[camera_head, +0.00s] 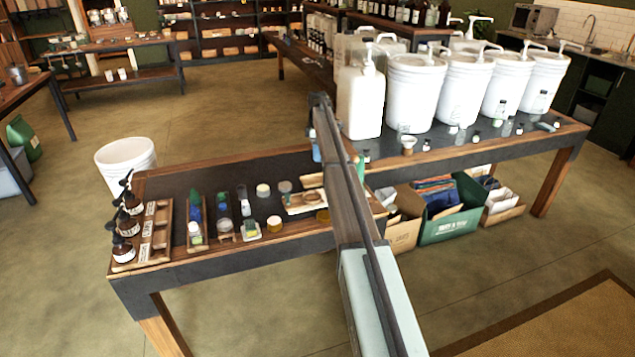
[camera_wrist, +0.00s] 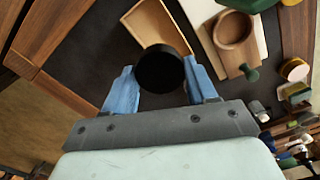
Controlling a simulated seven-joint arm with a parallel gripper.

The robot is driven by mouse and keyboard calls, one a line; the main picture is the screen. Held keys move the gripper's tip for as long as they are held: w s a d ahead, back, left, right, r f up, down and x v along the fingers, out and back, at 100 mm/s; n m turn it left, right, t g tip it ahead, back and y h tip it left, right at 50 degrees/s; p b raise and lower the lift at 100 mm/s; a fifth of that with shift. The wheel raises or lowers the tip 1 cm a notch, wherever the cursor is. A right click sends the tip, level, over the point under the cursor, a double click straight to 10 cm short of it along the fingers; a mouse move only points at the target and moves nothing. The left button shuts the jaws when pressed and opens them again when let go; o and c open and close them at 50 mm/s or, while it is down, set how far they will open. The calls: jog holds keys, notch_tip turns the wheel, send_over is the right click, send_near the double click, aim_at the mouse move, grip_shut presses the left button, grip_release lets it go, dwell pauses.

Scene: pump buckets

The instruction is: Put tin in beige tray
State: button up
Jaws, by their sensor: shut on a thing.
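My gripper (camera_wrist: 162,84) is shut on a round black thing, likely the tin (camera_wrist: 160,69), in the wrist view. Its two blue fingers press on it from left and right, and only its dark top shows. A tan, light-rimmed tray (camera_wrist: 146,22) shows just beyond it, and the tin covers part of the near rim. I cannot tell for sure which is the beige one. In the head view, my arm hides the tin and most of the gripper. A tan tray (camera_head: 311,181) shows left of the arm.
A pale board with a wooden bowl (camera_wrist: 235,32) lies right of the tray; a dark green knob (camera_wrist: 249,73) stands near it. Several jars (camera_head: 263,190) and racks of bottles (camera_head: 125,250) stand on the left table. White buckets (camera_head: 415,92) line the right table.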

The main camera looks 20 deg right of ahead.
jog(key=shift+f, duration=5)
jog(key=shift+f, duration=0.1)
jog(key=o, duration=1.1)
jog(key=shift+c, duration=0.2)
notch_tip(320, 180, up, 12)
jog(key=shift+r, duration=0.1)
